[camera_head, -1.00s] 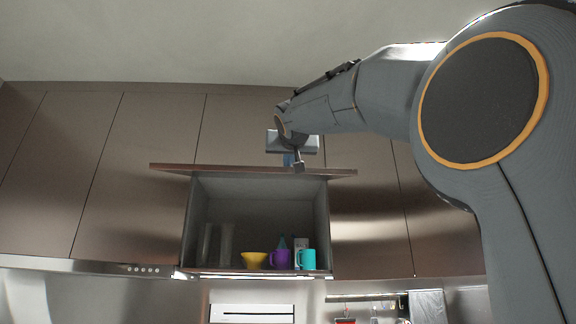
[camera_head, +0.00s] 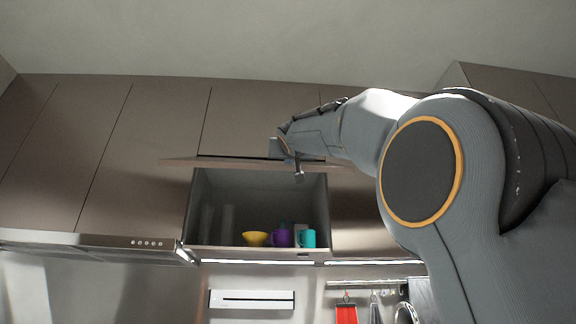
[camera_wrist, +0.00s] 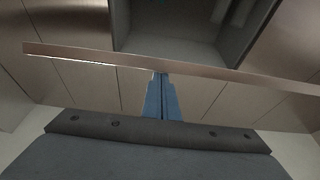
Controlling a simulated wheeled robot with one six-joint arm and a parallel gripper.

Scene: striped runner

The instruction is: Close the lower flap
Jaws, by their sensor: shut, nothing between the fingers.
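The lower flap (camera_head: 230,163) is raised and seen almost edge-on as a thin brown board, above the open grey cupboard compartment (camera_head: 205,190). In the wrist view the flap's long edge (camera_wrist: 90,57) runs across the picture, with the dark compartment (camera_wrist: 160,30) beyond it. My gripper (camera_head: 298,174) is at the right half of the flap, by its edge. In the wrist view its blue fingers (camera_wrist: 161,85) are together and empty, with their tips at the flap's edge. I cannot tell whether they touch it.
A yellow bowl (camera_head: 255,239), a purple mug (camera_head: 281,238) and a teal mug (camera_head: 308,238) stand in the compartment. Closed cupboard doors (camera_head: 150,150) flank it. A range hood (camera_head: 90,240) is at the lower left; a rail with a red item (camera_head: 346,314) hangs lower right.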

